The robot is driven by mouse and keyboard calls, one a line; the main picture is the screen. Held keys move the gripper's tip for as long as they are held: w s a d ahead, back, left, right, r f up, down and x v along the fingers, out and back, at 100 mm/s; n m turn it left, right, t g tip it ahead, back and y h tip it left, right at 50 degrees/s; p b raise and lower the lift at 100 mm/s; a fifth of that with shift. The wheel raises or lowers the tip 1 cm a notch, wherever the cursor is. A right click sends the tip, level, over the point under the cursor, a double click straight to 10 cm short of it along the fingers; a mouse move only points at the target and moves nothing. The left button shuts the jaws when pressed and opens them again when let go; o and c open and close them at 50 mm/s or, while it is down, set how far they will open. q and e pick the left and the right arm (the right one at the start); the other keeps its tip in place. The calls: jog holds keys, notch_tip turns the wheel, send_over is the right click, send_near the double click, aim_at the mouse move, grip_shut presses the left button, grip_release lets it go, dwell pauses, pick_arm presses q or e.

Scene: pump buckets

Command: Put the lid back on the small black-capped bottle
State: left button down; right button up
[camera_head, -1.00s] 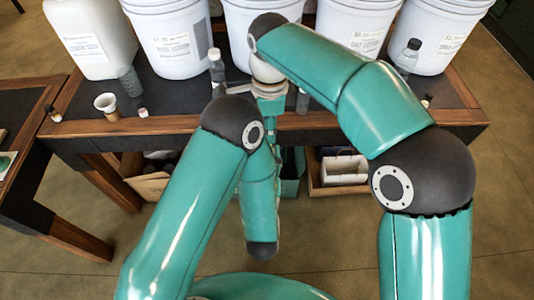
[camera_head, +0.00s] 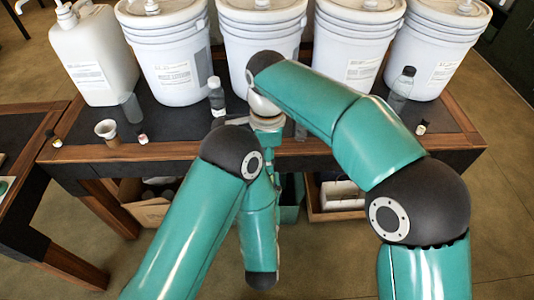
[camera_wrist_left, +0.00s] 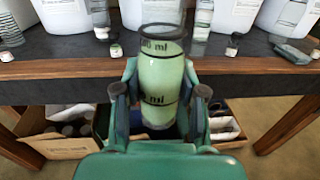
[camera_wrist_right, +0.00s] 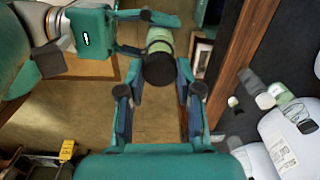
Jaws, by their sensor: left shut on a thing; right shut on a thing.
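My left gripper (camera_wrist_left: 160,105) is shut around a small clear bottle (camera_wrist_left: 160,75) with green liquid and black volume marks. The bottle (camera_wrist_right: 159,37) lies directly behind the cap along the same line. I look at the cap from above, so I cannot tell whether it touches the bottle's neck. In the head view my arms hide the bottle and cap.
White buckets (camera_head: 263,45) and a white jug (camera_head: 90,60) line the back of the dark table. A clear bottle (camera_head: 216,97), another dark-capped bottle (camera_head: 402,88), a funnel-like cup (camera_head: 107,130) and a small cap (camera_head: 143,137) stand towards the front. Boxes (camera_head: 340,195) lie below.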

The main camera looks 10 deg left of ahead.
jog(key=shift+f, duration=0.4)
jog(key=shift+f, duration=0.6)
dwell(0.3)
jog(key=m, duration=0.9)
jog(key=shift+m, duration=0.4)
jog(key=o, duration=0.7)
